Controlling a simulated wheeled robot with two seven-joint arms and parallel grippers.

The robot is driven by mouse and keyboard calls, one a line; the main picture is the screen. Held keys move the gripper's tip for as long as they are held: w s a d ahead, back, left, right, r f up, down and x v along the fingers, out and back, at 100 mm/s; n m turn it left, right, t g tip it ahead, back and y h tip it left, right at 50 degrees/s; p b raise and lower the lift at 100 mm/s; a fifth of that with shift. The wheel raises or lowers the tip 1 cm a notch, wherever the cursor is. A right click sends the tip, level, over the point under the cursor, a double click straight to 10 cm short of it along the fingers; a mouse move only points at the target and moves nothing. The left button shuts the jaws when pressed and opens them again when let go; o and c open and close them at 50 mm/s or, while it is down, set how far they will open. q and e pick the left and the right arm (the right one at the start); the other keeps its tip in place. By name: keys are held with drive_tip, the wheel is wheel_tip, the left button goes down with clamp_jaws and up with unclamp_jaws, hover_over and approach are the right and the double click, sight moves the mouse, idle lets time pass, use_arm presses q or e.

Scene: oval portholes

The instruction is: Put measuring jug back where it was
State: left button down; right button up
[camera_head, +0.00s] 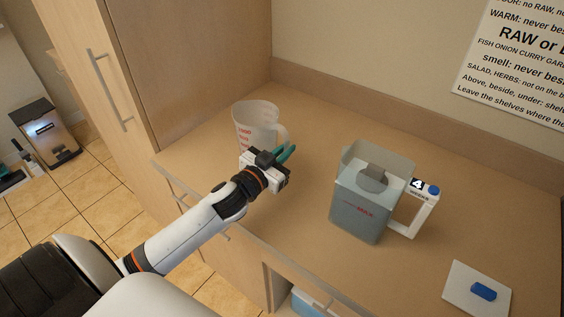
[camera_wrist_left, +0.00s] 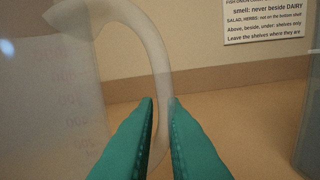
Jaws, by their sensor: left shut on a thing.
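The measuring jug (camera_head: 256,119) is translucent with red markings. It stands upright at the left end of the counter in the head view, close to the tall cabinet. My left gripper (camera_head: 287,154) is at its handle side, with teal fingers. In the left wrist view the fingers (camera_wrist_left: 160,125) are closed around the lower part of the jug's curved handle (camera_wrist_left: 160,60). The jug's body (camera_wrist_left: 50,100) fills the left of that view, with faint red marks. The gripper partly hides the jug's lower part in the head view. My right gripper is in neither view.
A grey filter jug (camera_head: 362,206) with a white handle and a blue-topped number 4 tag stands right of the gripper. The counter (camera_head: 310,120) is clear behind the gripper.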

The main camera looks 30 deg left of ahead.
use_arm(q)
wheel_tip(320, 180, down, 4)
drive_tip(key=shift+r, duration=0.1)
drive_tip(key=shift+f, duration=0.2)
drive_tip(key=c, duration=1.5)
unclamp_jaws()
